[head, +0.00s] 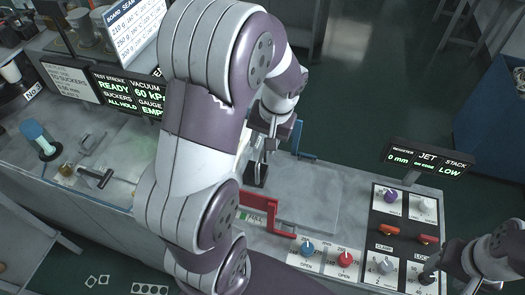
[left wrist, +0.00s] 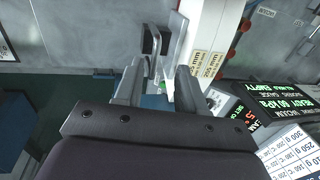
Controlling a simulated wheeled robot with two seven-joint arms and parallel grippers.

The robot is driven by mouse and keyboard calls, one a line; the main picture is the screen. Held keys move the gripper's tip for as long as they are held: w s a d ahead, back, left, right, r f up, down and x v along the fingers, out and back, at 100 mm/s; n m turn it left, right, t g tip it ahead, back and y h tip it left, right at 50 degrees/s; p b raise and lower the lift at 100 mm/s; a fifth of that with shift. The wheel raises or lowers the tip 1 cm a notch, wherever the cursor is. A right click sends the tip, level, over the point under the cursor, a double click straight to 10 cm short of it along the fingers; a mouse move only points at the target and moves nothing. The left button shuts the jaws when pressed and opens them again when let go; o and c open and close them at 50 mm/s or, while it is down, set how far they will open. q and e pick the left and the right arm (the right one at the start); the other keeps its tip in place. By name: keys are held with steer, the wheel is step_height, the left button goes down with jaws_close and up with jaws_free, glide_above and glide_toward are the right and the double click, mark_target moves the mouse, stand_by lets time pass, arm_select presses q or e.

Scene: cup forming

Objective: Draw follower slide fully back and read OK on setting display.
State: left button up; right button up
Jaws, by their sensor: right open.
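My left gripper (head: 262,148) hangs over the middle of the bench, at a small black block (head: 256,176); I cannot tell whether this is the follower slide's handle. In the left wrist view its two fingers (left wrist: 160,82) reach toward dark blocks (left wrist: 150,40) beside a pale rail; whether they grip anything is unclear. A small display with red characters (left wrist: 246,117), possibly the setting display, is partly hidden by my gripper; I read no OK on it. My arm hides it in the head view. My right gripper (head: 430,279) is open at the control panel's front right corner.
A display with green text (head: 128,92) reads READY and 60 kPa. Another display (head: 427,158) reads 0 mm and LOW above a panel of knobs and red levers (head: 390,231). A red bracket (head: 262,205) stands near the front edge. Flat bench (head: 315,200) lies clear right of my left gripper.

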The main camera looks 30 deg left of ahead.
mark_target(260, 159)
arm_select(q)
steer(key=f, duration=0.2)
steer(key=w+a+f, duration=0.1)
steer(key=f, duration=0.2)
steer(key=f+p, duration=0.1)
steer(key=f, duration=0.1)
steer(key=shift+w+a+f, duration=0.2)
steer(key=shift+w+f, duration=0.05)
steer(key=shift+w, duration=0.1)
steer(key=shift+s+f, duration=0.25)
steer(key=shift+s, duration=0.4)
steer(key=shift+w, duration=0.3)
jaws_close()
arm_select(e)
steer(key=shift+w+r, duration=0.55)
steer(key=shift+w, duration=0.15)
